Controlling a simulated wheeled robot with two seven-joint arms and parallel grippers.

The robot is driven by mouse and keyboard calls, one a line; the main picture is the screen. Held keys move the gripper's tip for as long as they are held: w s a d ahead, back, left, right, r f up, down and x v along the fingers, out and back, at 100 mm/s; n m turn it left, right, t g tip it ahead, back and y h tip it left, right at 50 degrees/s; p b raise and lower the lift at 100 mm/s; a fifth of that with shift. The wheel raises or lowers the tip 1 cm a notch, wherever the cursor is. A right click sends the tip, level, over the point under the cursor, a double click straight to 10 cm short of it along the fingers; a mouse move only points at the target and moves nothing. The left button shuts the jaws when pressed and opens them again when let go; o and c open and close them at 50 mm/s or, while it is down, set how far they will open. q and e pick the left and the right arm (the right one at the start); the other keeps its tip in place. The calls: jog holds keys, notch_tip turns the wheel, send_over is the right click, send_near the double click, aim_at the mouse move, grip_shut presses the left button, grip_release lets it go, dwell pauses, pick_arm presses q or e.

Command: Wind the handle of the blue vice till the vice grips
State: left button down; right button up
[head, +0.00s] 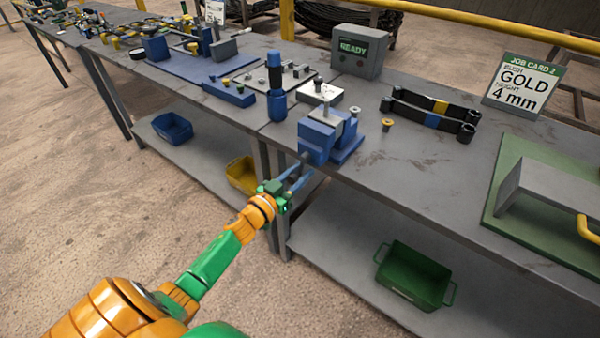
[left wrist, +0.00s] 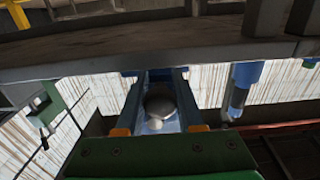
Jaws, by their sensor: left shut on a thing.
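The blue vice (head: 317,143) sits at the front edge of the grey bench, with grey jaw plates on top. A small upright piece (head: 326,111) shows at its jaws; I cannot tell whether the jaws touch it. My left gripper (head: 299,176) reaches up from the lower left to the front of the vice, where its handle is. In the left wrist view the two blue fingers (left wrist: 160,88) are shut on the handle, and its grey rounded end (left wrist: 160,104) shows between them. Most of the handle is hidden by the fingers. My right gripper is not in view.
A blue-and-black upright tool (head: 276,88) stands left of the vice. Black bars (head: 432,108) and a brass piece (head: 387,125) lie to its right. A READY box (head: 357,52) stands behind. Below are a yellow bin (head: 241,174) and a green bin (head: 415,275).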

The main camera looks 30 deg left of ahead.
pick_arm(q)
jog(key=m, duration=0.1)
jog(key=a+m, duration=0.1)
jog(key=shift+a+r+m, duration=0.1)
jog(key=shift+r+m, duration=0.05)
jog(key=shift+m, duration=0.25)
jog(key=shift+w+a+r+m, duration=0.1)
jog(key=shift+a+r+m, duration=0.35)
jog(key=shift+m, duration=0.8)
jog(key=shift+w+a+r+m, duration=0.1)
jog(key=shift+a+r+m, duration=0.3)
jog(key=shift+m, duration=0.9)
jog(key=shift+w+a+r+m, duration=0.1)
jog(key=shift+a+r+m, duration=0.3)
jog(key=shift+m, duration=0.85)
